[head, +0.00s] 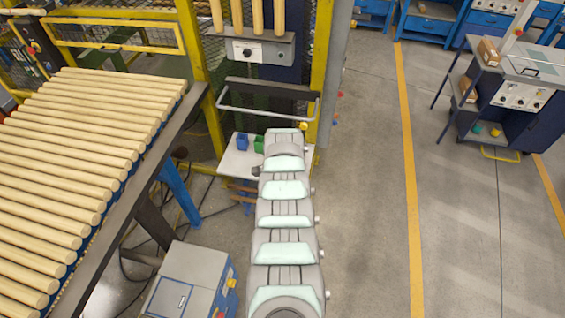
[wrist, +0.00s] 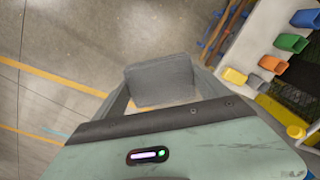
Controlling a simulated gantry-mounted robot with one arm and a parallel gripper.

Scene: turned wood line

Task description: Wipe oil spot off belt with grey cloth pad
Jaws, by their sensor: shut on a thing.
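In the wrist view my gripper (wrist: 163,92) is shut on a grey cloth pad (wrist: 160,78), with one finger at each side of it. The pad hangs above bare concrete floor, apart from any surface. In the head view my arm hides the gripper and the pad. The belt appears to be the conveyor at the left of the head view, covered by a row of pale turned wood rods (head: 75,150); only a little blue shows at their ends. I see no oil spot in either view.
A white shelf (head: 236,165) holds small bins, including a blue bin (head: 243,141) and a green bin (head: 259,144). A yellow frame (head: 197,70) stands behind. A grey cabinet (head: 188,275) stands beside the conveyor. The floor at right is open, up to a cart (head: 505,95).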

